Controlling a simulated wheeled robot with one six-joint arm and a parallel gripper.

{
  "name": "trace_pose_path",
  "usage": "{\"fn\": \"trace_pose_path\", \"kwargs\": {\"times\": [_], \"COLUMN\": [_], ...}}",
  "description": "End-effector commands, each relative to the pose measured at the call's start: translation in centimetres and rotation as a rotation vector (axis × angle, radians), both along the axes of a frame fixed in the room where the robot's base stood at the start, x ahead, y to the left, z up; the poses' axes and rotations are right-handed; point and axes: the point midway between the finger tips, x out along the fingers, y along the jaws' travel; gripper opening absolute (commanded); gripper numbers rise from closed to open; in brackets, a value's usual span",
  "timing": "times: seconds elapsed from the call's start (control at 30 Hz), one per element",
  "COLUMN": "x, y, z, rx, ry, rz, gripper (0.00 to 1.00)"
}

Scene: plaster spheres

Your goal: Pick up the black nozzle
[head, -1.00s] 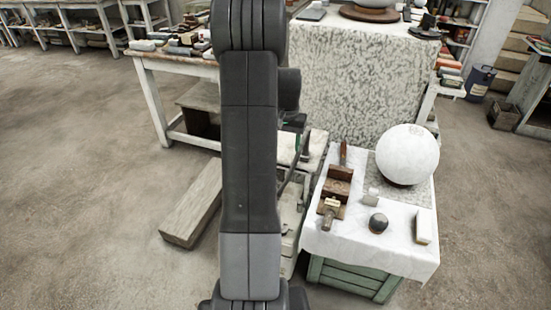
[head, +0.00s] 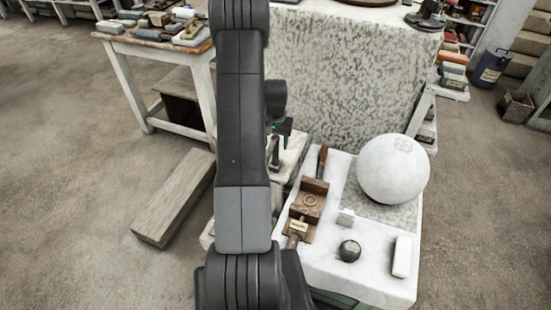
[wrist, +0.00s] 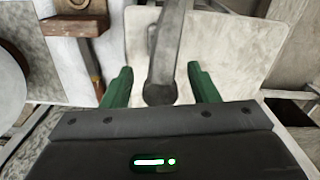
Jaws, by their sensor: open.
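A dark grey upright piece (head: 275,152), which looks like the nozzle, stands on a low whitish top (head: 292,160) just right of my arm. In the wrist view the nozzle (wrist: 160,92) shows as a grey shaft with a rounded black end, between my green fingertips. My gripper (wrist: 158,80) is open, its fingers apart on either side of the shaft in that picture. No contact shows, and I cannot tell how far above it the fingers are. In the head view my gripper (head: 279,125) is partly hidden behind my arm.
A speckled block (head: 340,80) rises behind. A timber beam (head: 175,200) lies on the floor to the left.

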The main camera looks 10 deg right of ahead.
Motion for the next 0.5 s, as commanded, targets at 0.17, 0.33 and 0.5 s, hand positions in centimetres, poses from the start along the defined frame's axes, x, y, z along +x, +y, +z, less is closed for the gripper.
{"fn": "trace_pose_path", "kwargs": {"times": [0.17,0.33,0.5], "x": [0.02,0.02,0.02], "y": [0.01,0.01,0.01], "z": [-0.72,-0.73,-0.72], "rx": [0.0,0.0,0.0], "ry": [0.0,-0.001,-0.001], "rz": [0.0,0.0,0.0], "gripper": [0.54,0.54,0.21]}}
